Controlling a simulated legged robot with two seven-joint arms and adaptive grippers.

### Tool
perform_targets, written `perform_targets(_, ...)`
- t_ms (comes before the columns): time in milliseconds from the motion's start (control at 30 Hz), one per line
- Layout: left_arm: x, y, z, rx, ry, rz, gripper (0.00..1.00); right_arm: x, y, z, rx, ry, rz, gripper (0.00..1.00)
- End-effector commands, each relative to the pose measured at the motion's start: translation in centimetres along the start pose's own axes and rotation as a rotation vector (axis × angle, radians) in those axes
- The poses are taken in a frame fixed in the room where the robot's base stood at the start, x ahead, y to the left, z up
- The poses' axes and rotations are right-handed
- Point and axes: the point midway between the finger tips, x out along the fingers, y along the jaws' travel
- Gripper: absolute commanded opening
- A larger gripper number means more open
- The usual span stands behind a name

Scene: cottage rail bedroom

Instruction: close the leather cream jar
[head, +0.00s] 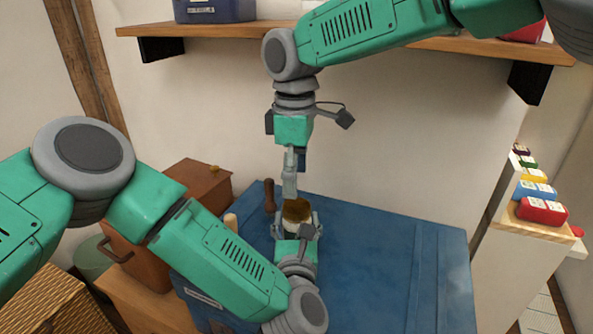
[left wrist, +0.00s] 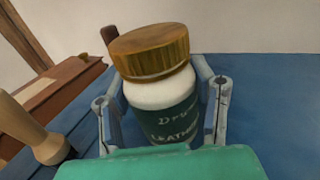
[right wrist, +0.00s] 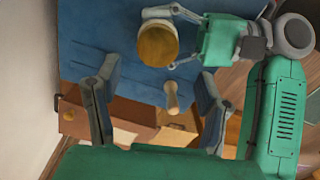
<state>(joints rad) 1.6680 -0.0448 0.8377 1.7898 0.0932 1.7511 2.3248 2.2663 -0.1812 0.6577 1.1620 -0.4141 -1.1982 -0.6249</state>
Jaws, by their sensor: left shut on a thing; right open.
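The leather cream jar (left wrist: 160,95) is white with a dark green label, partly readable, and a golden-brown lid (left wrist: 150,50). The lid sits on the jar's mouth; I cannot tell whether it is screwed tight. My left gripper (head: 296,228) is shut around the jar's body, one finger on each side, and holds it over the blue surface (head: 375,255). In the head view the lid (head: 297,211) shows just below my right gripper (head: 291,182). My right gripper is open and empty, apart from the lid; in the right wrist view the lid (right wrist: 157,45) lies beyond its fingers.
A pale-handled brush (left wrist: 38,135) and a dark wooden handle (head: 269,197) are near the jar. A brown case (head: 195,185) stands at the left. The right part of the blue surface is clear.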

Motion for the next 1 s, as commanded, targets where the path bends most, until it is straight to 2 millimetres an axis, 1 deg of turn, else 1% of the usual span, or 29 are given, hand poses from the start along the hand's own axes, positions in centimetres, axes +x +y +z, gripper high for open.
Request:
perform_targets(100, 0.0, 0.0, 0.0, 0.000, 0.000, 0.000, 0.00, -0.8, 0.2, 0.1, -0.144, 0.004, 0.005, 0.64)
perform_targets(200, 0.0, 0.0, 0.0, 0.000, 0.000, 0.000, 0.00, -1.1, 0.3, 0.2, -0.203, 0.003, 0.010, 0.64)
perform_targets(567, 0.0, 0.0, 0.0, 0.000, 0.000, -0.001, 0.00, -1.0, 0.3, 0.2, -0.214, 0.002, 0.011, 0.64)
perform_targets(667, 0.0, 0.0, 0.0, 0.000, 0.000, -0.001, 0.00, -0.3, 0.3, 0.2, -0.213, 0.001, 0.010, 0.64)
perform_targets(1000, 0.0, 0.0, 0.0, 0.000, 0.000, -0.001, 0.00, 4.8, 0.4, 0.2, -0.211, 0.002, 0.009, 0.64)
